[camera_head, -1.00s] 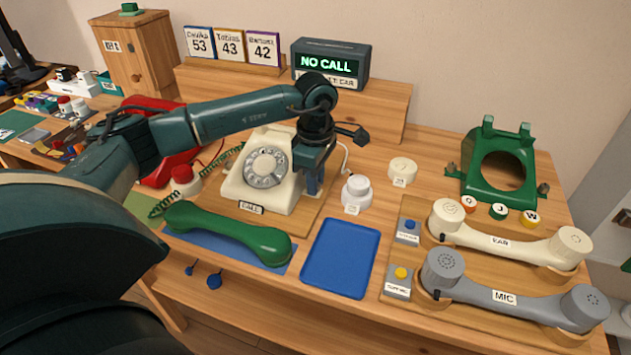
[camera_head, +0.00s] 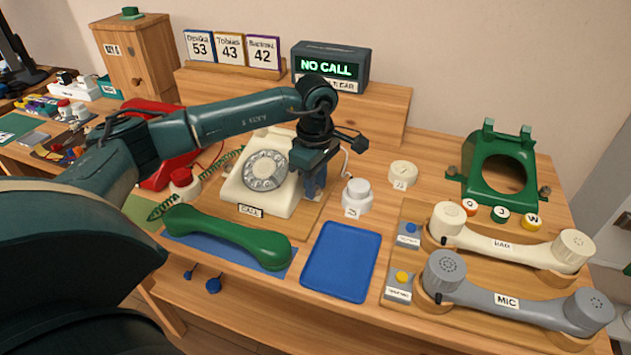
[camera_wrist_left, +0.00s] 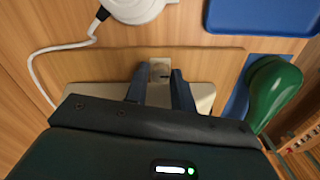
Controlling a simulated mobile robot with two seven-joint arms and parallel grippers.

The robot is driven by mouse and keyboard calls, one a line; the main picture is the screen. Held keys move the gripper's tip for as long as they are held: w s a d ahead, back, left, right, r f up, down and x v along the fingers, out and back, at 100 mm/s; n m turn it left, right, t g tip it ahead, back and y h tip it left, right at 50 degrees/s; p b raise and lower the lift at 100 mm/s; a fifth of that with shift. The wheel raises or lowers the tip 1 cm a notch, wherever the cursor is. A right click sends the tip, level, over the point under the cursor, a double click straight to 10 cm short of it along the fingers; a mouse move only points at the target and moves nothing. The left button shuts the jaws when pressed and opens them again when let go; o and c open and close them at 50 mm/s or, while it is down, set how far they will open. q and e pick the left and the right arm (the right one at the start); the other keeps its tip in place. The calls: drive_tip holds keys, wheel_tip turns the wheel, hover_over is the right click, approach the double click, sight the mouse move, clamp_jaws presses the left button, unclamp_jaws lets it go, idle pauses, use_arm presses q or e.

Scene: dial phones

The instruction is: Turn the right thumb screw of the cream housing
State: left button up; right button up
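The cream housing (camera_head: 262,180), with its rotary dial, stands on a wooden board left of centre in the head view. My left gripper (camera_head: 313,187) points down at the housing's right side. In the left wrist view, its two fingers (camera_wrist_left: 161,84) stand apart, one on each side of a small beige-brown block (camera_wrist_left: 160,68), which looks like the right thumb screw. I cannot tell whether the fingers touch it. The cream housing (camera_wrist_left: 203,97) shows behind the fingers. In the head view my gripper hides the screw. My right gripper is not in view.
A green handset (camera_head: 228,236) lies in front of the housing, beside an empty blue tray (camera_head: 341,262). A white round part (camera_head: 357,196) with a cord stands close right of my gripper. Cream and grey handsets lie farther right, near a green housing (camera_head: 500,172).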

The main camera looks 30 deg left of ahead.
use_arm(q)
drive_tip(key=o, duration=0.3)
wheel_tip(320, 180, up, 13)
drive_tip(key=shift+p, duration=0.3)
drive_tip(key=shift+r, duration=0.1)
idle(0.6)
